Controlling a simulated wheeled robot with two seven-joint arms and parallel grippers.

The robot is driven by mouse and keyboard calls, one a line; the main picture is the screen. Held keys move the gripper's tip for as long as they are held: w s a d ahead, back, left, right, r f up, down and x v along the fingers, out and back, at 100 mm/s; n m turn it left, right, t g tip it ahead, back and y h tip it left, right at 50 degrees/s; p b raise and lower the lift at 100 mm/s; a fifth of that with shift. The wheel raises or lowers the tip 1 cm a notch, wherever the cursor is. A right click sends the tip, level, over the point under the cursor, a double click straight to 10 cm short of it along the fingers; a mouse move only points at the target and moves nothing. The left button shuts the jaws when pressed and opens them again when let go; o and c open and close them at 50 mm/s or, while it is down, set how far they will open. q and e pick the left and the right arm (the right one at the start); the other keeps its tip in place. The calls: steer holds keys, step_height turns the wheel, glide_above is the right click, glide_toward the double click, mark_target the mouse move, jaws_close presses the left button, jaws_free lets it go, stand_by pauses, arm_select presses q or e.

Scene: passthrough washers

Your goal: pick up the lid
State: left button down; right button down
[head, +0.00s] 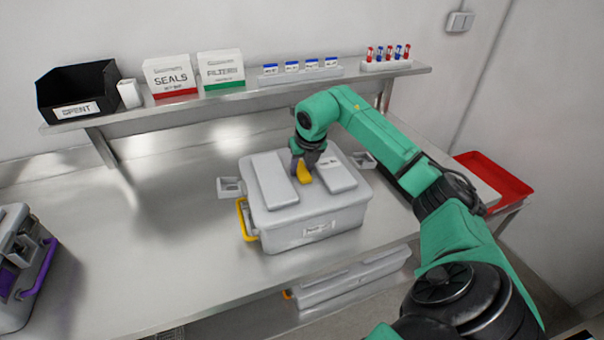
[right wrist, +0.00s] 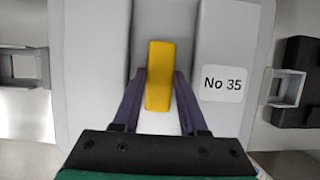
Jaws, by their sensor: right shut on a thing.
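The lid (head: 275,178) is light grey with two raised panels, and it lies on top of a grey box (head: 318,233) at the middle of the steel table. A yellow handle (head: 305,174) stands in the channel between the panels. My right gripper (head: 308,165) reaches down from above and is shut on this handle. In the right wrist view its two purple fingers (right wrist: 159,92) lie on either side of the yellow handle (right wrist: 160,65). A "No 35" label (right wrist: 222,84) is on the lid's right panel. My left gripper is not in view.
Open latches stick out from the box's left (head: 230,187) and right (head: 364,160) sides. A grey case with a purple handle (head: 38,270) stands at the left. A shelf (head: 220,97) behind holds bins, boxes and vials. A red tray (head: 497,178) is at the right.

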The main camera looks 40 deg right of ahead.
step_height(320, 180, up, 18)
step_height(320, 180, up, 5)
steer(key=p, duration=0.6)
glide_above(302, 170)
stand_by(0.6)
